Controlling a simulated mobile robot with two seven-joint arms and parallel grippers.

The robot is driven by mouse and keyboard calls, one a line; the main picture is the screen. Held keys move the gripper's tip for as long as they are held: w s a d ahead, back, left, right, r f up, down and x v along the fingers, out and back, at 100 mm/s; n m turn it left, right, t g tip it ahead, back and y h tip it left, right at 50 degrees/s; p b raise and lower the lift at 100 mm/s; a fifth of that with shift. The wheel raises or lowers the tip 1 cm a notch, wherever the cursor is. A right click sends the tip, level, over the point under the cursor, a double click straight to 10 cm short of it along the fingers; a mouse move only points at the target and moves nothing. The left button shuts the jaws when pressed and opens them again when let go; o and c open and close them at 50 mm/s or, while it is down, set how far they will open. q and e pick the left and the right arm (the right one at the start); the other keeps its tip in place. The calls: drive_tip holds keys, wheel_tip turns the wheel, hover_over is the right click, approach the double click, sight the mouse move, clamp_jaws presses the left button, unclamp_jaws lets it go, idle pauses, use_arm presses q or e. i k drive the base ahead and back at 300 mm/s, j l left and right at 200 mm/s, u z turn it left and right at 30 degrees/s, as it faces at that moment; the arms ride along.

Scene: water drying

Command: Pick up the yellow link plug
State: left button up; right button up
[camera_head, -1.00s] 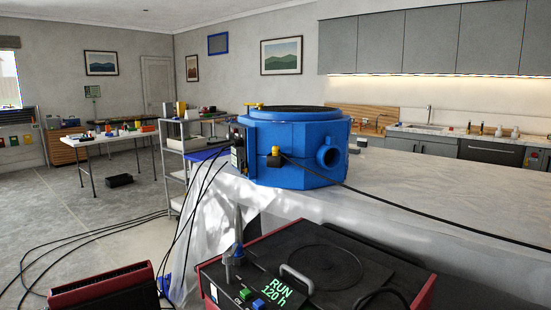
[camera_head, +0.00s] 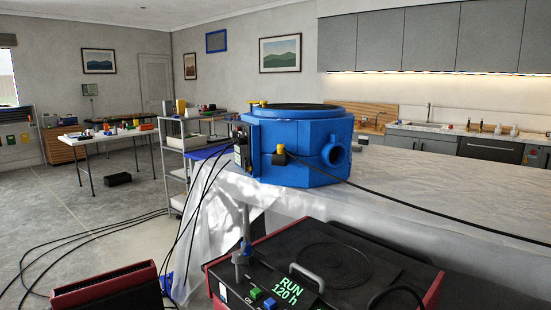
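A small yellow plug-like piece (camera_head: 281,149) sits on the front side of the blue drum-shaped unit (camera_head: 310,165), above a dark block. A black cable runs from beside it to the right across the worktop. I cannot tell for sure that it is the link plug. A second yellow part (camera_head: 254,103) shows at the drum's upper left edge. Neither of my grippers is in view.
The drum stands on a long pale worktop (camera_head: 430,190) draped with clear sheeting. A red and black machine (camera_head: 330,262) reading "RUN 120 h" is in the foreground. Black cables (camera_head: 90,240) cross the floor at left. A grey shelf cart (camera_head: 178,170) stands behind.

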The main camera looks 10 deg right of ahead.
sight(280, 147)
drive_tip(key=i+j, duration=0.1)
drive_tip(key=j, duration=0.3)
drive_tip(key=i+j+z, duration=0.1)
drive_tip(key=j, duration=0.25)
drive_tip(key=i+j, duration=0.15)
drive_tip(key=j, duration=0.25)
drive_tip(key=i+j, duration=0.1)
drive_tip(key=j, duration=0.3)
drive_tip(key=i+j+z, duration=0.1)
drive_tip(key=j, duration=0.25)
drive_tip(key=i+j+z, duration=0.1)
drive_tip(key=i+j, duration=0.5)
drive_tip(key=i+j+z, duration=0.15)
drive_tip(key=j, duration=0.3)
drive_tip(key=i, duration=0.1)
